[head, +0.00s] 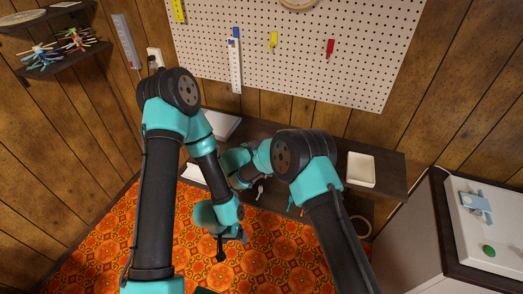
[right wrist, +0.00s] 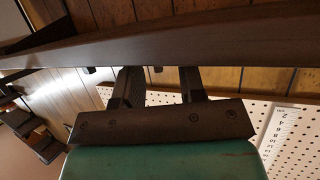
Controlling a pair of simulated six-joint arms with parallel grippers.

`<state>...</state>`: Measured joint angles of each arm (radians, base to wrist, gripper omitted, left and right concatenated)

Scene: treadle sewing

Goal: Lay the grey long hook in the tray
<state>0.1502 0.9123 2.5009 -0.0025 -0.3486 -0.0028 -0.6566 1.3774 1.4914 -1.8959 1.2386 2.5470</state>
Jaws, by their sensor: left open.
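A cream tray (head: 361,170) lies on the right part of the dark shelf below the pegboard. I cannot make out the grey long hook for certain; a small pale grey item (head: 260,191) shows at the shelf's front, between my arms. My left gripper (head: 221,253) hangs open over the orange patterned floor, in front of the shelf. My right gripper (right wrist: 157,80) has its fingers apart in the right wrist view, with nothing seen between them; a dark wooden edge (right wrist: 230,38) crosses at their tips. In the head view it is mostly hidden by my arms.
The pegboard (head: 350,55) holds a ruler (head: 235,68), a yellow hook (head: 273,40) and a red hook (head: 330,48). Another pale tray (head: 222,125) is at the shelf's left. A ring of tape (head: 361,226) lies lower right. A white cabinet (head: 410,235) stands at right.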

